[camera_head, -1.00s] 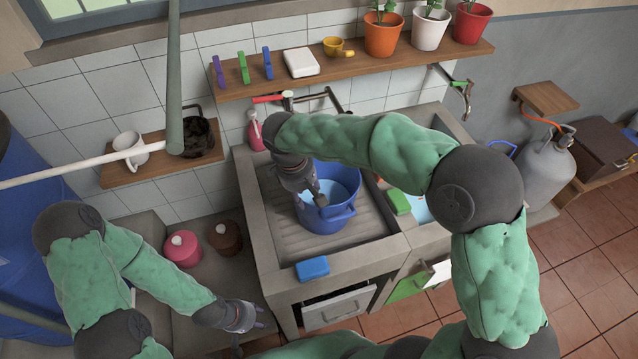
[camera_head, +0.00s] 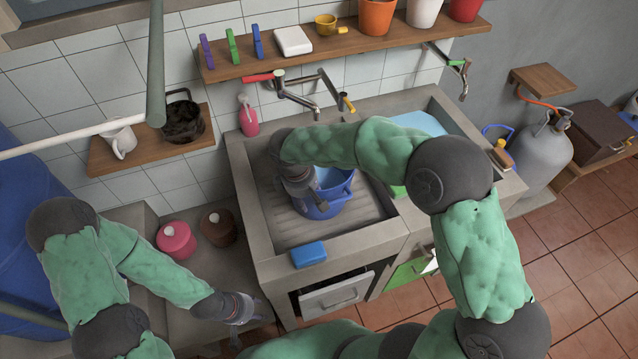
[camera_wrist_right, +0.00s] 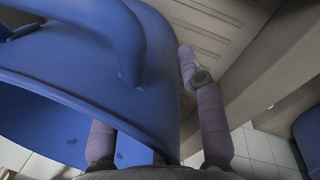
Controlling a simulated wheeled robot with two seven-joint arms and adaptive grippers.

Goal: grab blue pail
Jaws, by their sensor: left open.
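The blue pail (camera_head: 325,208) stands upright in the ribbed left basin of the sink. My right gripper (camera_head: 305,192) reaches down over its left side, and my right arm hides part of the rim. In the right wrist view the pail (camera_wrist_right: 85,65) fills the left, with its handle (camera_wrist_right: 125,40) across the outer wall. The fingers of my right gripper (camera_wrist_right: 155,145) straddle the wall, one inside the pail and one outside. Whether they press on it I cannot tell. My left gripper (camera_head: 252,309) is open and empty at the lower left, away from the pail.
A blue sponge (camera_head: 309,254) lies on the basin's front edge. A tap (camera_head: 305,95) reaches out above the basin's back. A wall shelf (camera_head: 350,48) holds pegs and pots. A pink jar (camera_head: 177,241) and a brown jar (camera_head: 218,229) stand left of the sink.

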